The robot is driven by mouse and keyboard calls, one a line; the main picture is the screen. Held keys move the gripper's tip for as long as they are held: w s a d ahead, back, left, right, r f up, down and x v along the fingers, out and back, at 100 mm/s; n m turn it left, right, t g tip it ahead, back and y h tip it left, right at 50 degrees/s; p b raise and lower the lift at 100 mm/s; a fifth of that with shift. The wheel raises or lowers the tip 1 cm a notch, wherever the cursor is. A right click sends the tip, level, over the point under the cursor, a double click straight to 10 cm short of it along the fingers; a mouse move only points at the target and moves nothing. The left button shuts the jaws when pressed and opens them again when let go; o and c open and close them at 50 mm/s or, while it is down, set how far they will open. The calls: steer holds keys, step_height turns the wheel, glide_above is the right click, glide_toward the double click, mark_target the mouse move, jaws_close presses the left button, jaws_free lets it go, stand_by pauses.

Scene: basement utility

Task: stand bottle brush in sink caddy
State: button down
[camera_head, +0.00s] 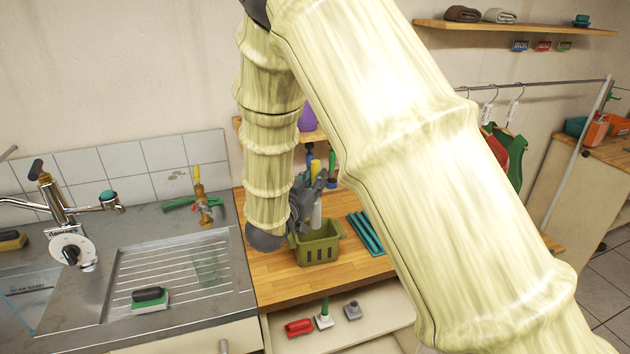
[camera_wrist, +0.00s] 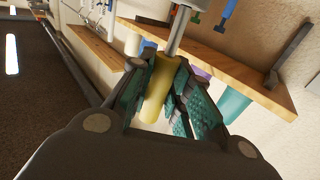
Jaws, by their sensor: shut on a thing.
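The olive-green sink caddy (camera_head: 318,250), with slots in its front, stands on the wooden counter. My gripper (camera_head: 315,188) is above it, partly hidden by my arm.
Teal rolled items (camera_head: 366,233) lie right of the caddy. An open drawer (camera_head: 375,335) below holds a red brush (camera_head: 299,327) and other small tools. A scrub brush (camera_head: 149,297) rests on the drainboard at left. A wall shelf (camera_wrist: 225,62) is close behind my gripper.

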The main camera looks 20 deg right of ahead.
steer(key=shift+f+b, duration=2.75)
steer(key=shift+f, duration=1.65)
stand_by(3.6)
